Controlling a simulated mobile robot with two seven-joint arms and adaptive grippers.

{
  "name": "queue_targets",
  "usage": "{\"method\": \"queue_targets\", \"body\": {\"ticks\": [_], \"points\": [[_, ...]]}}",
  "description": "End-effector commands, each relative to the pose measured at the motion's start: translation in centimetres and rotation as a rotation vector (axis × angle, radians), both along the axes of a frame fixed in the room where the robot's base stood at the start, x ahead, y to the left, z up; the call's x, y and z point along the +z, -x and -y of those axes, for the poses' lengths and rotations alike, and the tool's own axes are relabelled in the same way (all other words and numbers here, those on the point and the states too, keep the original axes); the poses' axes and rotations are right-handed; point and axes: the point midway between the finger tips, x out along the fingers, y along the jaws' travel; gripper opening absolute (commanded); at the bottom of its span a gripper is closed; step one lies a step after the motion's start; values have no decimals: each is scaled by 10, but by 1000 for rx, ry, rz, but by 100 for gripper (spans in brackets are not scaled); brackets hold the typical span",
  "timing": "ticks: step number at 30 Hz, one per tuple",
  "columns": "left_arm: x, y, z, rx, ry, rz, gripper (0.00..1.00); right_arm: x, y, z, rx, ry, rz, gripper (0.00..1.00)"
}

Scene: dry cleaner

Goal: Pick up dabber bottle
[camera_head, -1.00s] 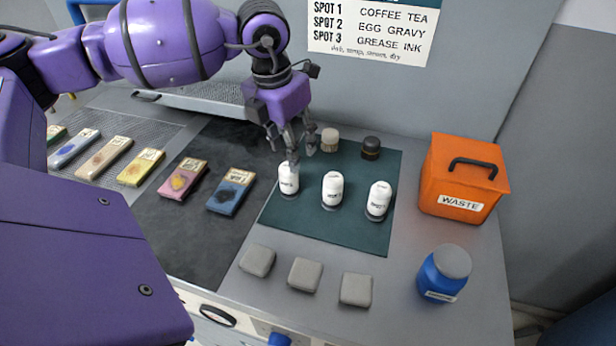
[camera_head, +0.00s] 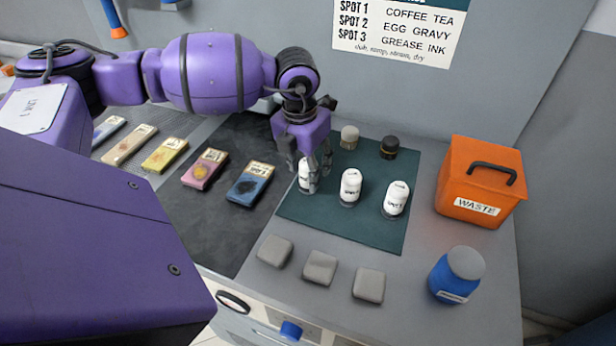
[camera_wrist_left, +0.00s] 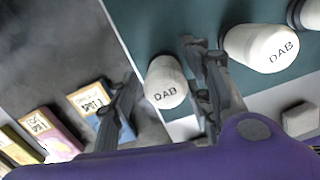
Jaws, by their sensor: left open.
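Three white dabber bottles stand upright on a dark green mat (camera_head: 330,222): a left one (camera_head: 304,184), a middle one (camera_head: 350,188) and a right one (camera_head: 396,199). My left gripper (camera_head: 314,178) is open and low at the left bottle, its fingers partly hiding it. In the left wrist view the white top of this bottle, marked DAB (camera_wrist_left: 166,84), shows between the spread fingers of my left gripper (camera_wrist_left: 160,95). Whether a finger touches it I cannot tell. The middle bottle (camera_wrist_left: 260,47) is close beside the right-hand finger there. My right gripper is not in view.
Two brushes, pale (camera_head: 349,137) and dark (camera_head: 389,147), stand behind the bottles. An orange waste bin (camera_head: 478,180) and a blue jar (camera_head: 456,276) are on the right. Grey pads (camera_head: 320,268) lie in front. Stained swatches, including a blue one (camera_head: 250,185), lie left.

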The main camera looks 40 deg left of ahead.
Motion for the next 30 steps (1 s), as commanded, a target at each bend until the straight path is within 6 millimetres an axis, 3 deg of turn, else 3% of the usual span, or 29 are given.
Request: {"method": "queue_targets", "body": {"ticks": [1, 12, 23, 30], "points": [[0, 0, 0, 0, 0, 0, 46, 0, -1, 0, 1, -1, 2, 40], [1, 0, 0, 0, 0, 0, 1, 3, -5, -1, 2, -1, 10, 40], [7, 0, 0, 0, 0, 0, 1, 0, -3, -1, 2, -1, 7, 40], [41, 7, 4, -4, -1, 1, 1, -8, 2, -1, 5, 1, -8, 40]]}}
